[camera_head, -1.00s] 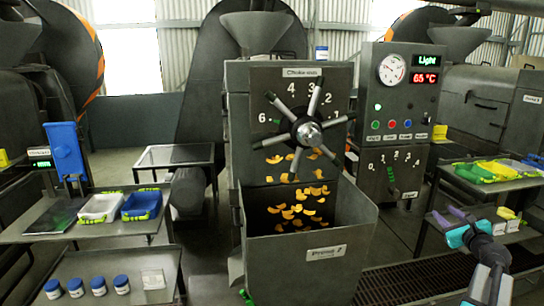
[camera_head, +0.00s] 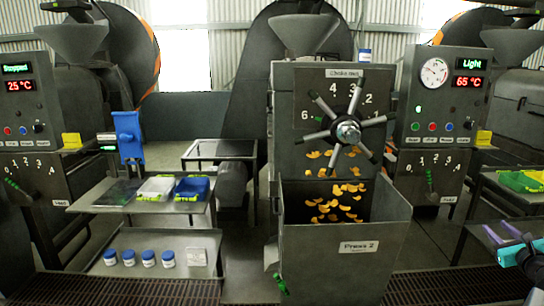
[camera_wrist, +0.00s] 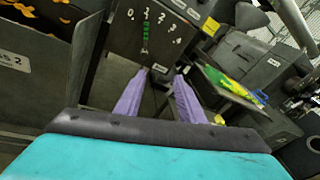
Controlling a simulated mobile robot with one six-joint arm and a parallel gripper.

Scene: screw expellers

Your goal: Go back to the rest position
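My gripper (camera_head: 500,234) is at the right edge of the head view, a teal body with purple fingers, to the right of Press 2 (camera_head: 345,262). In the wrist view the two purple fingers (camera_wrist: 160,78) stand apart with nothing between them. Behind them are a dark cabinet and its numbered 0–4 scale with a green-handled lever (camera_wrist: 146,40). The arm is partly cut off by the picture edge.
Press 2 has a spoked choke wheel (camera_head: 347,131) and orange flakes in its bin. A control panel (camera_head: 440,90) reads 65 °C; the left one (camera_head: 22,95) reads "Stopped", 25 °C. Side tables hold trays (camera_head: 192,187) and blue-lidded jars (camera_head: 148,258). Floor grating runs in front.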

